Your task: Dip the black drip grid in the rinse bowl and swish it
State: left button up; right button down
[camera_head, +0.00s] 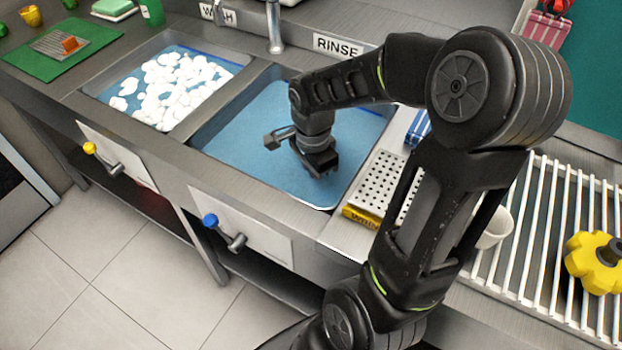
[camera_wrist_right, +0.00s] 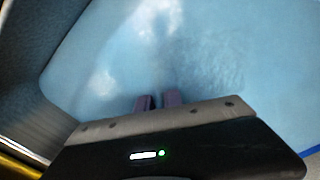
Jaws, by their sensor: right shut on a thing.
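The rinse basin (camera_head: 250,160), a blue water-filled sink under the RINSE sign, is in the middle of the head view. My right gripper (camera_head: 322,168) points down into it, near its right side. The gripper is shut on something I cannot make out. I cannot clearly pick out the black drip grid in either view. My left gripper is not in view.
The foamy wash basin (camera_head: 175,90) lies left of the rinse basin. A perforated metal plate (camera_head: 382,183) and a white slatted rack (camera_head: 540,230) with a yellow knob-shaped piece (camera_head: 594,262) are on the right. A green mat (camera_head: 62,50) lies far left. Taps stand behind the basins.

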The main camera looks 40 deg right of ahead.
notch_tip(320, 180, up, 16)
jog(key=p, duration=1.2)
jog(key=shift+w, duration=0.1)
